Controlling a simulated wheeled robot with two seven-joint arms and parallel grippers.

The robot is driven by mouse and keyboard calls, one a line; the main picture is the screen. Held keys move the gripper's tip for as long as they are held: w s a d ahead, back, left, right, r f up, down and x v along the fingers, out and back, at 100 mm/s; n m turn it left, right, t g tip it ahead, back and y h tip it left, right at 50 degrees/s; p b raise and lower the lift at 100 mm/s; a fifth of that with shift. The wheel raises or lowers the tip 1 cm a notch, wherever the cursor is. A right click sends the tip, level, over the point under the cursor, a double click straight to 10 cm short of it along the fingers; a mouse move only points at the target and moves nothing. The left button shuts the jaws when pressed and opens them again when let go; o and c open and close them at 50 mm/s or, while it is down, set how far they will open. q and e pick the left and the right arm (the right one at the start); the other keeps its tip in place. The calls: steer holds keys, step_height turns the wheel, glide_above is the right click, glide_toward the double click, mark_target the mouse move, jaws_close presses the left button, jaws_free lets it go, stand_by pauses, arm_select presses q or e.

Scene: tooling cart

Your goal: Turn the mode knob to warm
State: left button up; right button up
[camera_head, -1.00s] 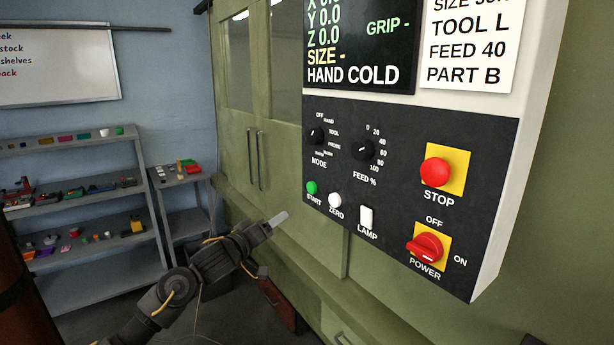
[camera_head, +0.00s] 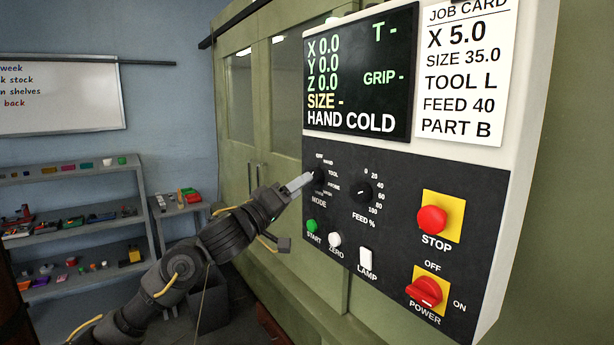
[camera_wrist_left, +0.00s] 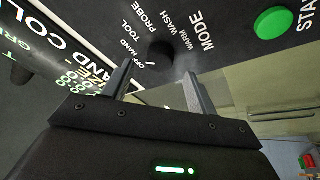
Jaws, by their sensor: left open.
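The black mode knob (camera_head: 319,177) is at the upper left of the dark control panel, partly hidden by my left gripper. Labels OFF, HAND, TOOL, PROBE, WARM and WASH ring it. In the left wrist view the knob (camera_wrist_left: 160,54) lies ahead, between the fingertips in the picture. Its white mark is on the OFF and HAND side; I cannot tell exactly which label it meets. My left gripper (camera_head: 305,180) is open at the knob, its fingers (camera_wrist_left: 157,74) one to each side. I cannot tell whether they touch it. My right gripper is not in view.
The display (camera_head: 357,80) reads HAND COLD. Close by on the panel are the feed knob (camera_head: 360,192), green START button (camera_head: 312,226), white ZERO button (camera_head: 334,239) and LAMP switch (camera_head: 365,259). The red STOP button (camera_head: 432,219) and POWER switch (camera_head: 424,291) are farther right.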

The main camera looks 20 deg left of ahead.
mark_target(315, 177)
arm_select(q)
steer(key=shift+p+x, duration=0.5)
steer(key=shift+x, duration=1.4)
steer(key=shift+c, duration=0.5)
steer(key=c, duration=0.9)
